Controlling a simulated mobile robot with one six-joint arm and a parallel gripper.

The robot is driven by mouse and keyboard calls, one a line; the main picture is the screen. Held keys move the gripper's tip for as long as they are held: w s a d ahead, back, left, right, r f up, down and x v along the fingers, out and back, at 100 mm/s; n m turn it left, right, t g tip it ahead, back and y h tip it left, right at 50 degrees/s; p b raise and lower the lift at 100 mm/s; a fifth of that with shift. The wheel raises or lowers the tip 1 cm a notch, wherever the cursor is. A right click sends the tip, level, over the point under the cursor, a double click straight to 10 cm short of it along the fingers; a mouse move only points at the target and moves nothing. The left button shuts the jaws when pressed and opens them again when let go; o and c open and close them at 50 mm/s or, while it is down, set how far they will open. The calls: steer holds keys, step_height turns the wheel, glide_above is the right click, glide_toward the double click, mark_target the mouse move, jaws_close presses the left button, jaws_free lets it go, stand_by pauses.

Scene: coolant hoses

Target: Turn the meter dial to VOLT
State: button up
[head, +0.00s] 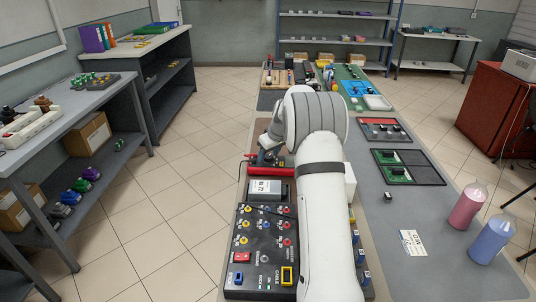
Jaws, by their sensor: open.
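No meter dial and no VOLT mark can be made out. A small grey-white box with dark lettering (264,187) sits at the back edge of a black panel (236,262); I cannot tell whether it is the meter. My white arm reaches forward over the bench, just right of the panel, and bends down to the left beyond the box. Its wrist and links hide my gripper and the bench beneath them.
A red bar (270,171) and red fittings lie behind the box, close to my wrist. To the right are a green board (397,167), a small black part (388,197), a printed card (412,243), a pink bottle (467,207) and a blue bottle (490,240).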

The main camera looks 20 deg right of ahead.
steer(key=c, duration=0.9)
steer(key=shift+a, duration=0.1)
steer(key=shift+c, duration=0.3)
steer(key=m+h, duration=0.1)
steer(key=m, duration=0.2)
steer(key=shift+r+m+p, duration=0.1)
steer(key=shift+m+p, duration=0.3)
steer(key=shift+a+m+h, duration=0.15)
steer(key=shift+m+h, duration=0.85)
steer(key=shift+m, duration=0.9)
